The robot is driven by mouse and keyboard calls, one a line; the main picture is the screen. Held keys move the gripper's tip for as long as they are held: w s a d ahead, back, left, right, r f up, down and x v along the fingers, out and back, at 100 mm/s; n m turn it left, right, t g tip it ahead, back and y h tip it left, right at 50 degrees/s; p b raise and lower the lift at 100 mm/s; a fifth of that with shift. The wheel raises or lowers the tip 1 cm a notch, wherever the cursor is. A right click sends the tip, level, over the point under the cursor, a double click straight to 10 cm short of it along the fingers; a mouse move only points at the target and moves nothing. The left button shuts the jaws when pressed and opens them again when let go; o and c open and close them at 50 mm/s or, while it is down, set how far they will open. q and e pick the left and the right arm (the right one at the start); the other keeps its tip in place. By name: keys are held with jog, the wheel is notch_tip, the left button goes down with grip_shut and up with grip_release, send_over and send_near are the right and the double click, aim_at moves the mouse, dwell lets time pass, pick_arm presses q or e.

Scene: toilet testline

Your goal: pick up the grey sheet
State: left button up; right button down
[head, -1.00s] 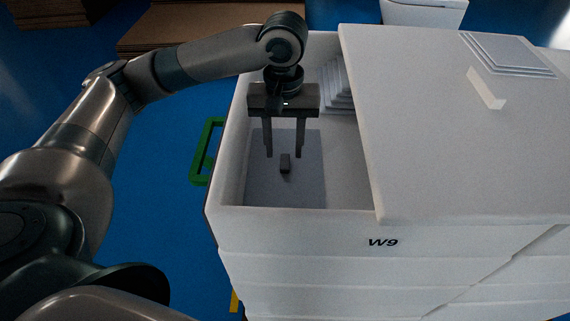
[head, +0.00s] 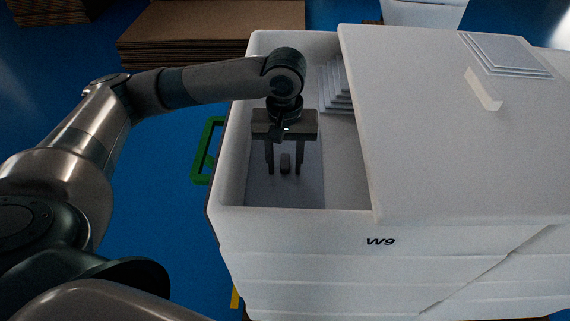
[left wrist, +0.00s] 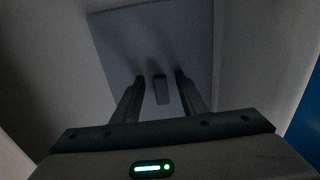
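The grey sheet (head: 258,188) lies flat on the floor of the white box, in its open left part. A small dark block-shaped handle (head: 285,162) stands up from the sheet's middle. My left gripper (head: 284,172) points down into the box with its fingers apart, one on each side of the handle. In the left wrist view the sheet (left wrist: 190,30) and handle (left wrist: 160,90) show between the two open fingers (left wrist: 160,95); a gap remains on both sides. My right gripper is out of view.
The white box (head: 300,235), marked W9, has walls close around my left gripper. A white lid or panel (head: 440,150) covers its right part, with stacked plates (head: 505,55) and a white bar (head: 484,90) on top. More stacked pieces (head: 336,90) stand inside at the back.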

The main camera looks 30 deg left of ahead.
aim_at(285, 167)
pick_arm(q)
jog(key=shift+c, duration=0.6)
grip_shut()
notch_tip(285, 167, up, 18)
jog(key=b, duration=0.2)
jog(key=shift+b, duration=0.3)
dwell(0.4)
